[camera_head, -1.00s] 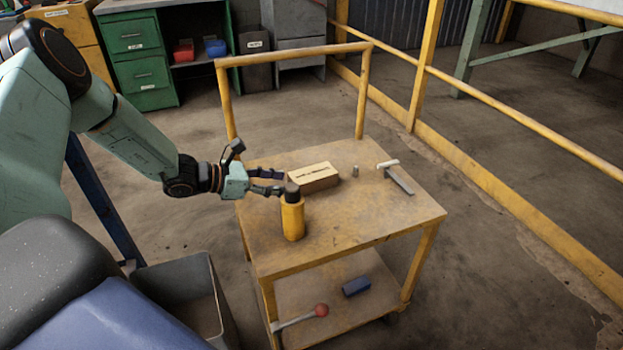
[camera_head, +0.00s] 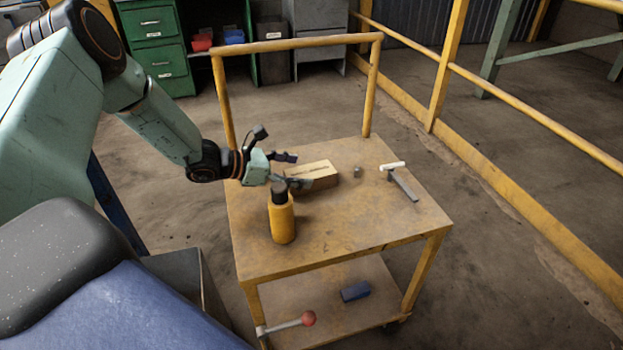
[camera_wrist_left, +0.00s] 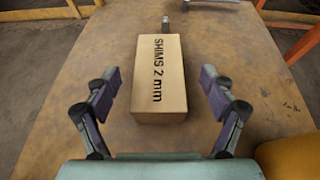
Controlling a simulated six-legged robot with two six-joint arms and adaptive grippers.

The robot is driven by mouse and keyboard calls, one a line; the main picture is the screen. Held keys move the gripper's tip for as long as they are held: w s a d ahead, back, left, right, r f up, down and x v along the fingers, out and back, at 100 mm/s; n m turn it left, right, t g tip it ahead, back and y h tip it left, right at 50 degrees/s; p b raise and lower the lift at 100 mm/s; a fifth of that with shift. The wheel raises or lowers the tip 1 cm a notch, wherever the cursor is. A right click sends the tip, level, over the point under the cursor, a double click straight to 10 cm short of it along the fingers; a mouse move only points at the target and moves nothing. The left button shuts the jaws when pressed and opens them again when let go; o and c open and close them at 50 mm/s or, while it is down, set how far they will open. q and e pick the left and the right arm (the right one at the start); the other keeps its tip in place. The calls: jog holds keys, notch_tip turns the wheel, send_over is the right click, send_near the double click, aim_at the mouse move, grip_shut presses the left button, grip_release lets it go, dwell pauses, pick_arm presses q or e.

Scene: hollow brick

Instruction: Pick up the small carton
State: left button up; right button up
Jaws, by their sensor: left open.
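The small carton (camera_head: 318,174) is a tan box lying on the top of the yellow cart. In the left wrist view the carton (camera_wrist_left: 161,78) is labelled "SHIMS 2 mm" and lies lengthwise ahead, between the spread fingers. My left gripper (camera_head: 292,170) is open and comes in from the left at the carton's near end. In the left wrist view its fingers (camera_wrist_left: 162,97) stand on both sides of the carton's near part, with a gap on each side. My right gripper is not in view.
A yellow bottle with a black cap (camera_head: 282,216) stands close to the left gripper. A small grey cylinder (camera_head: 358,171) and a hammer-like tool (camera_head: 402,184) lie beyond the carton. The cart top's (camera_head: 350,228) front right is clear. A rail (camera_head: 300,43) rises at the back.

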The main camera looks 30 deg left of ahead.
aim_at(306, 172)
pick_arm(q)
jog(key=x, duration=0.1)
jog(key=b+x, duration=0.1)
jog(key=x, duration=0.1)
jog(key=shift+f+b, duration=0.3)
jog(key=shift+f, duration=0.05)
jog(key=shift+w+d+f, duration=0.1)
jog(key=shift+w+d, duration=0.1)
jog(key=shift+w, duration=0.15)
jog(key=shift+s, duration=0.1)
jog(key=shift+c, duration=0.6)
jog(key=c, duration=1.4)
